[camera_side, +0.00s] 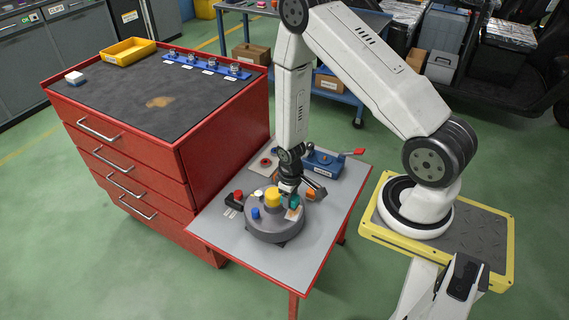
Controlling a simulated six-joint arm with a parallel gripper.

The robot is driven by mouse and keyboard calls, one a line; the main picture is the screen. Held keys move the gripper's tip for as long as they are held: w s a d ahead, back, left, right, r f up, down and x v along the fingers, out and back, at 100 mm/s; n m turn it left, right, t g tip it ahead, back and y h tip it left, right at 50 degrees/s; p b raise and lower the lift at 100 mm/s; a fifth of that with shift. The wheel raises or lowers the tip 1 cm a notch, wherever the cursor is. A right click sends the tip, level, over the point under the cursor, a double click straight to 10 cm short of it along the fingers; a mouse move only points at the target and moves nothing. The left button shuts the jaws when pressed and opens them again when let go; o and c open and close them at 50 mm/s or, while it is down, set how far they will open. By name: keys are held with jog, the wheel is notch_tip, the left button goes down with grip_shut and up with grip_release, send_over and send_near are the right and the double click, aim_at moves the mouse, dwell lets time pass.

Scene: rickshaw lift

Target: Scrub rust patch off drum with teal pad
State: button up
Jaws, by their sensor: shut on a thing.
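The grey drum (275,232) sits on the light grey top of a red-edged table. A yellow cylinder (272,197) stands up at its middle. My gripper (293,194) points down at the right side of the drum's top. It is shut on the small teal pad (295,202), mostly hidden by the fingers, close to the drum's surface; I cannot tell whether they touch. A pale brownish patch (292,214), which looks like the rust patch, shows on the drum just below the pad in the picture.
A red drawer cabinet (228,130) stands at left, with a yellow tray (128,51). The table's front right is clear.

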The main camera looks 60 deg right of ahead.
aim_at(290, 221)
jog(key=shift+f, duration=0.1)
jog(key=shift+f, duration=3.8)
jog(key=shift+w+d+r, duration=0.1)
jog(key=shift+d, duration=0.25)
grip_shut()
jog(key=shift+w+d+f, duration=0.1)
jog(key=shift+d+f, duration=0.1)
jog(key=shift+d, duration=0.4)
jog(key=shift+w+d+f, duration=0.1)
jog(key=shift+d+f, duration=0.05)
jog(key=shift+d, duration=0.4)
jog(key=shift+w+d, duration=0.15)
jog(key=shift+d, duration=0.8)
jog(key=shift+w+d, duration=0.1)
jog(key=shift+d, duration=0.8)
jog(key=shift+s+a, duration=0.2)
jog(key=shift+a, duration=0.95)
jog(key=shift+s+a, duration=0.15)
jog(key=shift+a, duration=1)
jog(key=shift+s+a, duration=0.2)
jog(key=shift+a, duration=0.95)
jog(key=shift+d+r, duration=0.1)
jog(key=shift+r, duration=4.1)
jog(key=shift+f, duration=0.2)
